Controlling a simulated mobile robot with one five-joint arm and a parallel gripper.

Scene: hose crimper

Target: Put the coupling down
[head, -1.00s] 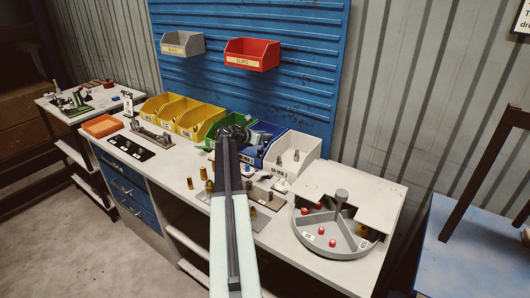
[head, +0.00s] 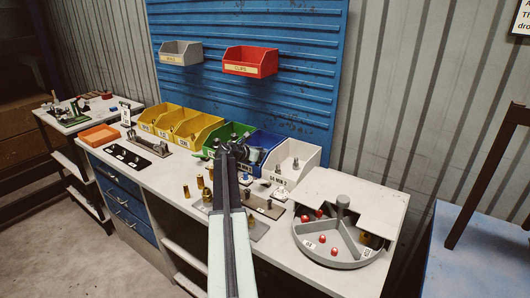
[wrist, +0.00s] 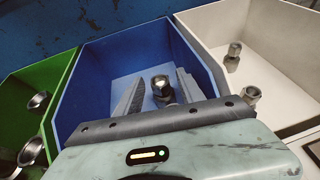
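A metal coupling (wrist: 162,88) stands inside the blue bin (wrist: 95,70) in the wrist view, between my fingers. My gripper (wrist: 160,92) reaches into this bin with its two grey fingers spread, and gaps show on both sides of the coupling. The coupling's lower part is hidden behind the gripper's front plate. In the head view my gripper (head: 236,150) is at the front of the green bin (head: 215,138) and the blue bin (head: 262,142). The coupling cannot be made out there.
The green bin and the white bin (head: 298,177) flank the blue bin; both hold metal fittings. Yellow bins (head: 170,120) stand farther left. A round divided tray (head: 338,262) with red balls is at the right. Brass pieces (head: 186,192) stand on the bench (head: 155,180).

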